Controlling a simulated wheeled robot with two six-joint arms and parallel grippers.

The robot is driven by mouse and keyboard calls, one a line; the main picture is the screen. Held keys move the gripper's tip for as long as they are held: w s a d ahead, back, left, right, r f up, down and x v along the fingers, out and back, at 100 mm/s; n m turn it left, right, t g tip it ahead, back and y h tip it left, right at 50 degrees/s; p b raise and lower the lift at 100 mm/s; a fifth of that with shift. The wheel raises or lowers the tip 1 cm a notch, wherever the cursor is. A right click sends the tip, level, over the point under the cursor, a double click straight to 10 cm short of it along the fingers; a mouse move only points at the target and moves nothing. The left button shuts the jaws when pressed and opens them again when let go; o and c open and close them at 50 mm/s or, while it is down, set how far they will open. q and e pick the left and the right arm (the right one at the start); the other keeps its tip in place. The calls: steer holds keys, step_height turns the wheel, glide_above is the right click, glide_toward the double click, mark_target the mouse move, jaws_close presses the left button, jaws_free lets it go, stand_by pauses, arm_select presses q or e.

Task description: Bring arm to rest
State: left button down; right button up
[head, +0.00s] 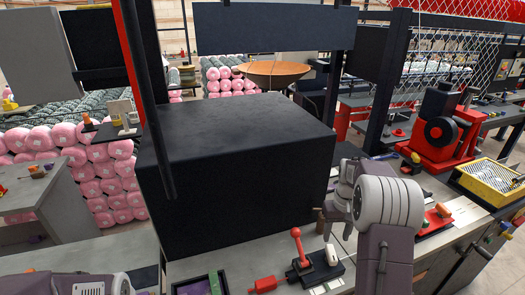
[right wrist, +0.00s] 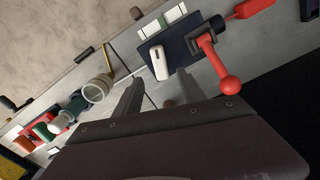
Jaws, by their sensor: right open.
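My right arm comes in from the lower right in the head view, over the workbench (head: 200,268). Its gripper (head: 335,215) is beside the right end of the big black box, above the bench top. In the right wrist view the two fingers of this gripper (right wrist: 160,92) stand apart with nothing held between them. Part of my left arm shows at the bottom left of the head view. Its gripper is out of sight.
The black box (head: 235,180) fills the middle. A red-handled lever (head: 299,250) and a white device (head: 331,255) sit on the bench near my right gripper. A red machine (head: 440,130) and yellow tray (head: 490,180) stand right. A grey cup (right wrist: 97,89) shows in the wrist view.

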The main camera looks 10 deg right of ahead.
steer(key=s+a+n+b, duration=0.3)
steer(key=a+b, duration=0.1)
steer(key=a, duration=0.9)
steer(key=s+a+f, duration=0.3)
steer(key=s+f, duration=0.1)
steer(key=s, duration=0.2)
steer(key=s+a+f+t+b, duration=0.1)
steer(key=s+a+f, duration=0.2)
steer(key=s, duration=0.3)
steer(key=shift+f+m, duration=0.35)
steer(key=shift+m, duration=0.05)
steer(key=shift+s, duration=0.2)
steer(key=shift+w, duration=0.1)
